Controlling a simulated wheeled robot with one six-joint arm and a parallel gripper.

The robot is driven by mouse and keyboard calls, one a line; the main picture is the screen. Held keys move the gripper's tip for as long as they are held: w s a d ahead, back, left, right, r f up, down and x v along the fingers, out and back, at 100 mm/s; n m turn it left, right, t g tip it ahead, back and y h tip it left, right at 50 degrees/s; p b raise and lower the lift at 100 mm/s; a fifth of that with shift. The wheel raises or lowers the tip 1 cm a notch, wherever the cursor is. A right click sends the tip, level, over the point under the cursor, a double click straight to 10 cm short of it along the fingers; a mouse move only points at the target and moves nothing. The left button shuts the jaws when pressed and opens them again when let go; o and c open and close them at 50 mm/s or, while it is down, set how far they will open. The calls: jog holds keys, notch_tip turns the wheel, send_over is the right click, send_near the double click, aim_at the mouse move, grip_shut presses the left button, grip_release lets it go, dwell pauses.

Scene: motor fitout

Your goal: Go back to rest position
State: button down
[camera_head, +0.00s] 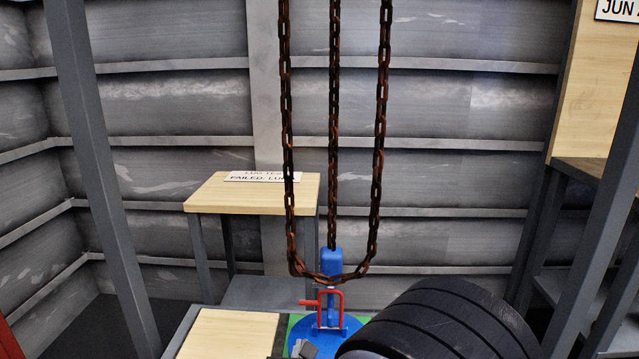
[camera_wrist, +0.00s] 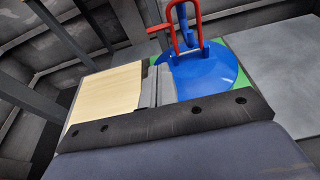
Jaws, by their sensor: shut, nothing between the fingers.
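My gripper (camera_wrist: 158,88) is shut and empty, its grey fingers close together in the wrist view. A small grey part of it (camera_head: 305,349) shows at the bottom of the head view. The fingers appear in front of a blue round base (camera_wrist: 195,72), beside a pale wooden panel (camera_wrist: 105,92). I cannot tell whether they touch either. A red bracket (camera_head: 330,309) stands upright on the blue base (camera_head: 350,334). A blue upright piece (camera_head: 332,262) shows just behind it.
Rusty chains (camera_head: 287,150) hang in front of me, their loop reaching down close to the red bracket. A wooden-topped table (camera_head: 235,200) with a sign stands behind at left. Grey posts (camera_head: 100,180) stand at both sides. A dark shelf (camera_head: 590,170) is at right.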

jog(key=r+g+p, duration=0.1)
jog(key=p, duration=0.3)
jog(key=s+r+g+p, duration=0.1)
jog(key=r+g+p, duration=0.1)
jog(key=p, duration=0.1)
jog(key=shift+r+p, duration=0.15)
jog(key=shift+p, duration=0.25)
jog(key=shift+w, duration=0.1)
jog(key=shift+d, duration=0.15)
